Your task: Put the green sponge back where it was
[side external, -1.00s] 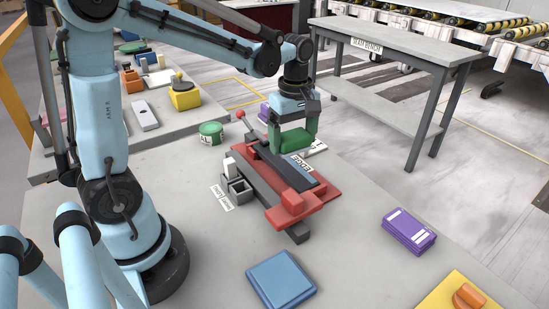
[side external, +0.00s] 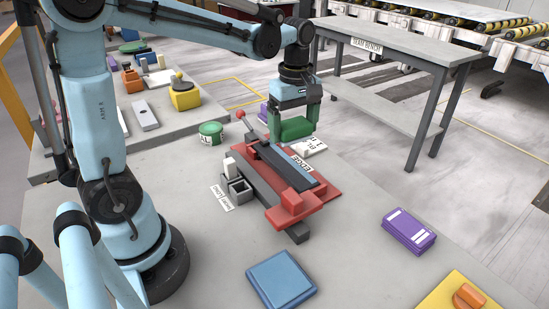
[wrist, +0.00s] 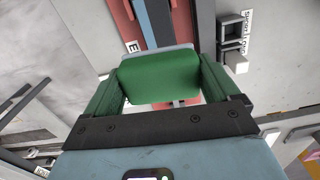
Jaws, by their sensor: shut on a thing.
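My gripper (side external: 295,122) is shut on the green sponge (side external: 297,129). In the wrist view the sponge (wrist: 160,78) spans the space between the two green fingers. The sponge seems clear of the fixture, but I cannot tell the exact gap.
A green round tin (side external: 211,133) stands left of the fixture, and a small grey holder (side external: 238,188) stands beside it. A blue block (side external: 281,279) and purple stack (side external: 408,231) lie nearer the front. Bare slab lies between them. A bench (side external: 395,50) stands behind.

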